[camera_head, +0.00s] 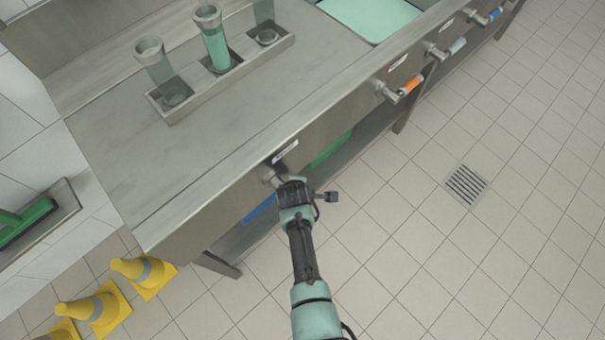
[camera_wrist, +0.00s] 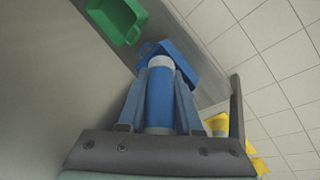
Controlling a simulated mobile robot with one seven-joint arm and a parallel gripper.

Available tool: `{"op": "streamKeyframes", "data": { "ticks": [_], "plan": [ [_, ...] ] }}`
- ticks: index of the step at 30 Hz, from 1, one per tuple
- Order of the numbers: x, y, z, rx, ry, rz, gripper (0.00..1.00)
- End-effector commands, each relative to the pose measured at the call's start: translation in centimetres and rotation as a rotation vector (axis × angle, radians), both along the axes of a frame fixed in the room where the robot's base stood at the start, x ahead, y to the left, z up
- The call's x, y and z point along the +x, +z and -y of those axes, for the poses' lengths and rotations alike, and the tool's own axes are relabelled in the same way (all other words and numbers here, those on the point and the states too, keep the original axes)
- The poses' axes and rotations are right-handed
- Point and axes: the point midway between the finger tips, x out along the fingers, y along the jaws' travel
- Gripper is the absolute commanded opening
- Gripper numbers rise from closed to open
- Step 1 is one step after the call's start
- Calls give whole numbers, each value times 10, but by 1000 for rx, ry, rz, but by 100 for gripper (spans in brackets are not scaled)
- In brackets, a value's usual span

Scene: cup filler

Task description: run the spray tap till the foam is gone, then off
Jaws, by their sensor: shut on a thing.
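My gripper (camera_head: 281,185) is at the front face of the steel counter (camera_head: 240,130), below a white label (camera_head: 285,151). In the wrist view its two fingers (camera_wrist: 160,78) are shut on a blue tap handle (camera_wrist: 159,104) with a grey collar, one finger on each side. In the head view my gripper hides this handle. Farther along the same face are an orange handle (camera_head: 409,86), a grey-white handle (camera_head: 456,47) and a blue handle (camera_head: 495,14). A basin of pale green liquid (camera_head: 370,14) is at the top edge. I cannot make out foam or a running spray.
Clear cylinders stand in a rack (camera_head: 172,117); the middle cylinder (camera_head: 216,47) holds green liquid. Blue (camera_head: 262,209) and green (camera_head: 331,149) bins are under the counter. The floor around the drain (camera_head: 465,185) is clear.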

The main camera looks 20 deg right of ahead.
Motion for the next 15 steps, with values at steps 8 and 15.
{"op": "streamKeyframes", "data": {
  "ticks": [8,15],
  "plan": [
    [-5,-8,-16,181,-1,-65,0],
    [-9,-10,-24,266,0,-96,0]
  ]
}}
